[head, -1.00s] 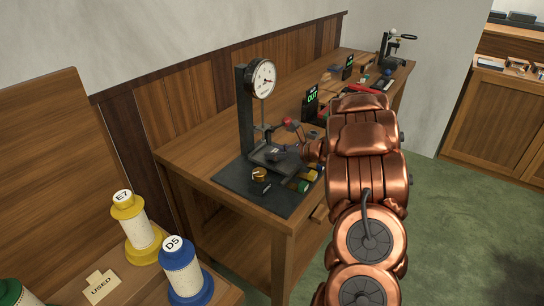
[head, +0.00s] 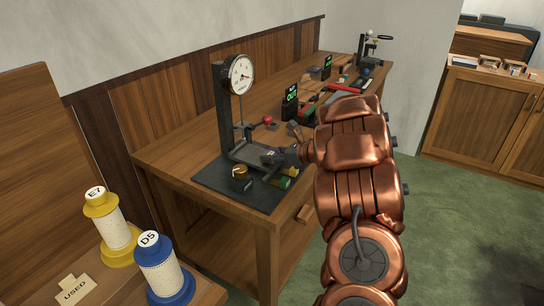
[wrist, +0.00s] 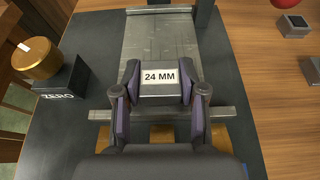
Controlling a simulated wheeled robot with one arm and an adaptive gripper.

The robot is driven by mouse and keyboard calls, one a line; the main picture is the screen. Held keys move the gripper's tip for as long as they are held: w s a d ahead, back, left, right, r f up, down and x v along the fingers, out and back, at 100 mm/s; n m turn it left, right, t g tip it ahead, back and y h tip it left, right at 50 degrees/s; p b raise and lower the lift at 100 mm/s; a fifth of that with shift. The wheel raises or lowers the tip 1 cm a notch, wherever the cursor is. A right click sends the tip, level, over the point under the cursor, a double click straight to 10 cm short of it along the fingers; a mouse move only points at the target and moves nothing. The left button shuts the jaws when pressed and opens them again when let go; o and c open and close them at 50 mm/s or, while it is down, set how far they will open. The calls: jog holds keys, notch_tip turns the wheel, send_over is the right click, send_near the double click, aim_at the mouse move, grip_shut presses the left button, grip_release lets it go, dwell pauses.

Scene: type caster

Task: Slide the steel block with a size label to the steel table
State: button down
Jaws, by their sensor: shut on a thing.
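A steel block with a white "24 MM" label (wrist: 159,78) is between the fingers of my gripper (wrist: 159,82) in the wrist view. The fingers are shut on its left and right sides. The grey steel table (wrist: 158,40) of the gauge stand extends beyond the block. The block is over its near part; I cannot tell whether its underside touches. In the head view my gripper (head: 277,157) is at the near right side of the steel table (head: 248,150), under the dial gauge (head: 240,74). The block is hard to make out there.
A dark block marked "ZERO" (wrist: 62,78) and a brass cylinder (wrist: 37,57) stand left of the steel table. A small grey block (wrist: 293,26) is at right. Yellow (head: 102,215) and blue (head: 158,270) spools stand at the front left.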

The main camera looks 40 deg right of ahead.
jog(key=c, duration=0.6)
grip_release()
jog(key=v, duration=1.2)
jog(key=shift+r, duration=0.1)
jog(key=shift+w, duration=0.1)
